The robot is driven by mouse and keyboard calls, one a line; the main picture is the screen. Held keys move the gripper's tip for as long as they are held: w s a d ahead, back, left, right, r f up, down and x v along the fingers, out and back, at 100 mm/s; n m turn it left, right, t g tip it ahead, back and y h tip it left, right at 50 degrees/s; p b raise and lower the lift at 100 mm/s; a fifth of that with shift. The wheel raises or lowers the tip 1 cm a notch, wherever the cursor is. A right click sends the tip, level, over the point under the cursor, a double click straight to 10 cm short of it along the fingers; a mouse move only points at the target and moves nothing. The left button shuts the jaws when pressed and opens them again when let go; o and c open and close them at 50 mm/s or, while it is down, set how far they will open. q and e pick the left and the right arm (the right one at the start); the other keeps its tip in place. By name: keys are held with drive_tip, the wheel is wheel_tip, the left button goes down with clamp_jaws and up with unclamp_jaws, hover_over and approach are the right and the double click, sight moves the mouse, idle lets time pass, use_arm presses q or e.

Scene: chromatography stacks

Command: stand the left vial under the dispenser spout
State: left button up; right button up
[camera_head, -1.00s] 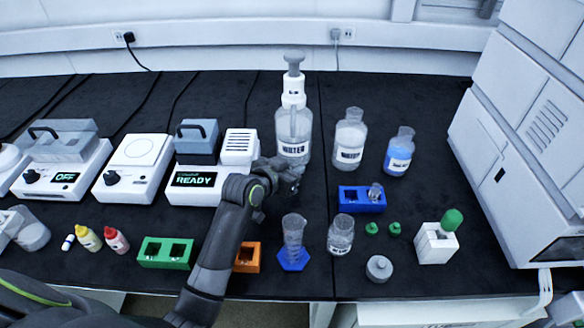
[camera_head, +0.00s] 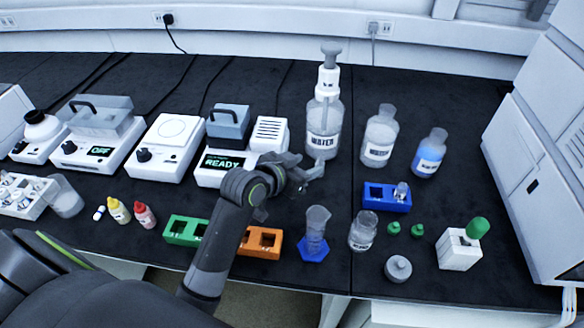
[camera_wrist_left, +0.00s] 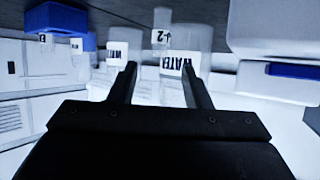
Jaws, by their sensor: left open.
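The dispenser is a clear WATER bottle (camera_head: 323,118) with a white and grey pump top, at the back centre of the bench. My left gripper (camera_head: 311,172) is just in front of its base, jaws open. In the left wrist view, which looks upside down, a small clear vial (camera_wrist_left: 161,20) labelled 2 stands in front of the WATER bottle (camera_wrist_left: 200,42), between and beyond the open fingertips (camera_wrist_left: 159,64). The gripper mostly hides this vial in the head view. The blue rack (camera_head: 375,203) has an empty left slot and a vial (camera_head: 401,191) in its right slot.
The READY heater (camera_head: 212,179) is close left of the gripper. A cylinder on a blue base (camera_head: 314,247) and an orange rack (camera_head: 277,243) are in front.

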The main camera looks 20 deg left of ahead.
use_arm(q)
drive_tip(key=v, duration=0.5)
use_arm(e)
drive_tip(key=shift+w+r, duration=0.2)
drive_tip(key=shift+w, duration=0.1)
drive_tip(key=shift+d, duration=0.1)
